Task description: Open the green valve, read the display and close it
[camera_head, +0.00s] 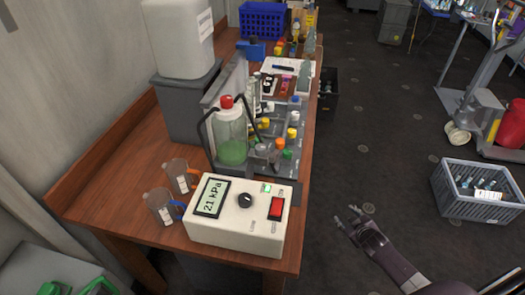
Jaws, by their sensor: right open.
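A white control box (236,219) sits on the near end of the wooden bench. Its display (212,196) shows what reads as 21 kPa; a decimal point cannot be made out. The box also has a black knob (245,200), a red switch (276,208) and a small green light (267,188). I cannot make out a green valve for sure. A green object (98,286) is cut off at the bottom left. My right gripper (350,216) is open and empty above the dark floor, right of the bench and apart from the box. My left gripper is not in view.
Two clear measuring jugs (163,206) stand left of the box. Behind it are a red-capped bottle (232,138) with green liquid and several small capped bottles. A grey crate (479,205) stands on the floor at right. The floor between is clear.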

